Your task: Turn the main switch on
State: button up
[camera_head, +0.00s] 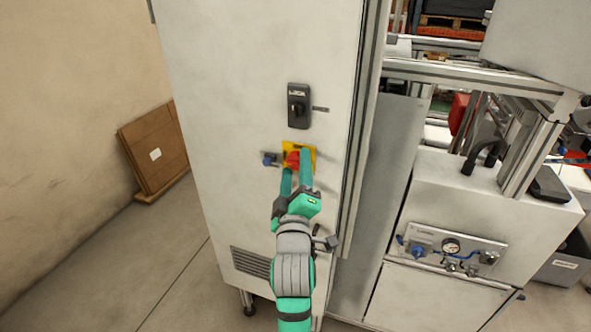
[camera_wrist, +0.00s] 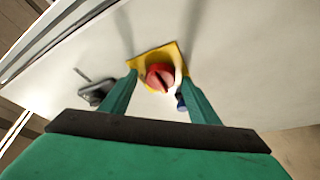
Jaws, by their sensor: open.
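The main switch is a red rotary knob (camera_head: 292,159) on a yellow square plate (camera_head: 311,147), on the front of a tall white cabinet (camera_head: 255,45). In the wrist view the red knob (camera_wrist: 160,78) with a dark slot sits on the yellow plate (camera_wrist: 146,60). My gripper (camera_head: 296,160) is open. In the wrist view its two green fingers (camera_wrist: 160,84) stand on either side of the knob, with gaps between fingers and knob. Whether the fingertips touch the plate, I cannot tell. In the head view the fingers partly cover the knob and plate.
A black handle lock (camera_head: 298,105) sits above the switch. A small blue-tipped fitting (camera_head: 268,159) is just left of the plate. A machine with a gauge panel (camera_head: 450,247) stands at right. A brown wooden panel (camera_head: 153,150) leans on the left wall. Floor at left is clear.

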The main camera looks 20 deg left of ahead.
jog(key=c, duration=1)
jog(key=shift+c, duration=0.2)
